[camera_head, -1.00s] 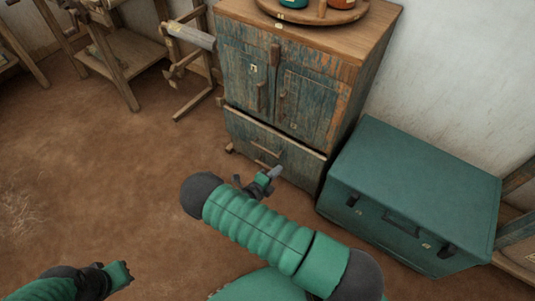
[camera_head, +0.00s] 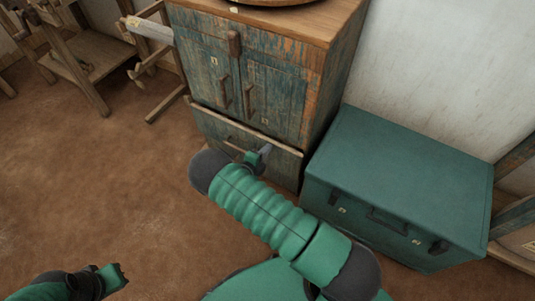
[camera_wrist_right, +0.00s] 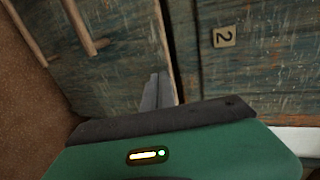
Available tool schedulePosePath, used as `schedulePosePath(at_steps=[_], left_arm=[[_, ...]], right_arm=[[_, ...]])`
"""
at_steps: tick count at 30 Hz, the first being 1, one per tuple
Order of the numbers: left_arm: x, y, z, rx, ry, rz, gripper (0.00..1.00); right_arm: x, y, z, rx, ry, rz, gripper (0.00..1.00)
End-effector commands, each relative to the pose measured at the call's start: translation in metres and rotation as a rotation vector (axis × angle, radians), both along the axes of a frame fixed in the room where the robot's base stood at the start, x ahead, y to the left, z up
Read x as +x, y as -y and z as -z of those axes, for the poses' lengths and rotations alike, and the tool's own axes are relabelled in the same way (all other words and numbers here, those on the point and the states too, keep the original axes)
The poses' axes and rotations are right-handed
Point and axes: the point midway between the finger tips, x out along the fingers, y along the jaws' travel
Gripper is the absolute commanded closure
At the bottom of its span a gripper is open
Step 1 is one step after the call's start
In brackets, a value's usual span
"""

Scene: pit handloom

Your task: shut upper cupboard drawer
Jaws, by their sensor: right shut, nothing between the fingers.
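The cupboard (camera_head: 312,75) is worn blue wood with two doors above a drawer section. The upper drawer (camera_head: 213,124) sits below the doors and stands slightly out, its pale top edge showing. In the right wrist view the drawer front (camera_wrist_right: 115,65) fills the left, with a dark gap between it and the panel labelled 2. My right gripper (camera_head: 264,150) is shut and empty at the drawer front near its top edge; its fingers (camera_wrist_right: 158,90) overlap the front in the wrist view. I cannot tell whether they touch. My left gripper (camera_head: 115,275) is low at left, away from the cupboard.
A green chest (camera_head: 400,170) stands close against the right of the cupboard. Wooden frames (camera_head: 75,65) stand at the upper left. The brown floor (camera_head: 90,180) in front and to the left is clear. A round tray (camera_head: 270,2) sits on the cupboard top.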

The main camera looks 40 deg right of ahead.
Motion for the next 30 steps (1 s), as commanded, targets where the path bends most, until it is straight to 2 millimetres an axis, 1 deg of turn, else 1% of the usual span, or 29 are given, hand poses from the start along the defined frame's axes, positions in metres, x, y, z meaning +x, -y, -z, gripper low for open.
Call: schedulePosePath(at_steps=[8, 11, 15, 18, 26, 30], left_arm=[[0.000, 0.000, -0.001, 0.000, 0.000, 0.000, 1.00], [0.000, 0.000, -0.001, 0.000, 0.000, 0.000, 1.00], [0.000, 0.000, -0.001, 0.000, 0.000, 0.000, 1.00], [0.000, 0.000, -0.001, 0.000, 0.000, 0.000, 1.00], [0.000, 0.000, -0.001, 0.000, 0.000, 0.000, 1.00], [0.000, 0.000, -0.007, 0.000, 0.000, 0.000, 1.00]], right_arm=[[0.000, 0.001, 0.000, 0.001, 0.000, 0.000, 1.00], [0.003, 0.010, 0.000, -0.001, 0.001, 0.001, 1.00], [0.012, 0.029, 0.000, 0.001, 0.002, 0.001, 1.00], [0.015, 0.036, 0.000, 0.000, 0.001, -0.001, 1.00], [0.015, 0.038, 0.000, -0.001, 0.003, 0.001, 1.00], [0.012, 0.034, -0.002, -0.001, 0.002, 0.000, 1.00]])
